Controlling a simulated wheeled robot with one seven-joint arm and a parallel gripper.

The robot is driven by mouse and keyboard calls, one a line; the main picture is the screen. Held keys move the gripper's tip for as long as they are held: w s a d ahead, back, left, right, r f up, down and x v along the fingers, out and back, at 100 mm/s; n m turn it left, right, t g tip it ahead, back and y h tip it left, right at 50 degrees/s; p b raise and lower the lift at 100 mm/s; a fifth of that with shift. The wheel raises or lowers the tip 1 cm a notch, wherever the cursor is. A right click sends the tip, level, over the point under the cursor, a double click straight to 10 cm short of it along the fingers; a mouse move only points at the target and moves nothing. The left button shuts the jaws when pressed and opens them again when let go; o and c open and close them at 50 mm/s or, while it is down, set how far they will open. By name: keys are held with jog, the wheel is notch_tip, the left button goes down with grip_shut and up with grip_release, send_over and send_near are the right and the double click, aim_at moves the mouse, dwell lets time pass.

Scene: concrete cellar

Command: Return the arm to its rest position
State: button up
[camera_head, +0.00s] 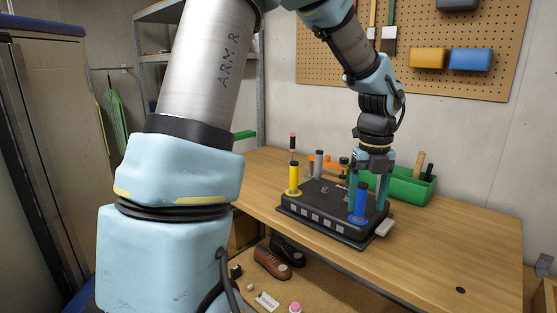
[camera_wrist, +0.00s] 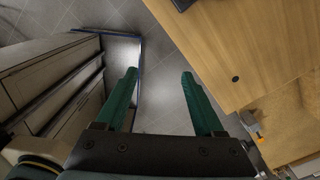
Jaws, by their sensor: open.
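My arm (camera_head: 200,60) rises large in the left foreground of the head view and bends down over the workbench at the right. My gripper (camera_head: 373,195) points down at the right end of a black block, close behind a blue cylinder (camera_head: 361,203). The blue cylinder partly hides one finger. In the wrist view, the two green fingers of my gripper (camera_wrist: 159,75) stand apart with nothing between them. Beyond them are grey floor tiles and the bench edge. From these views I cannot tell whether the fingers touch the block.
The wooden workbench (camera_head: 440,240) carries the black block (camera_head: 325,212), a yellow cylinder (camera_head: 294,178), a grey cylinder (camera_head: 319,165) and a green bin (camera_head: 412,190) behind my gripper. The bench's right front is mostly clear. A cabinet (camera_wrist: 45,85) stands left in the wrist view. Shoes (camera_head: 270,262) lie below.

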jog(key=s+a+f+n+b, duration=0.1)
jog(key=s+a+f+n, duration=0.1)
jog(key=a+n, duration=1.1)
jog(key=s+a+f+n+t, duration=0.1)
jog(key=s+a+f+n, duration=0.2)
jog(key=a+n, duration=1)
jog(key=shift+a+f+n+b, duration=0.2)
jog(key=shift+f+n+b, duration=0.3)
jog(key=shift+n, duration=3.7)
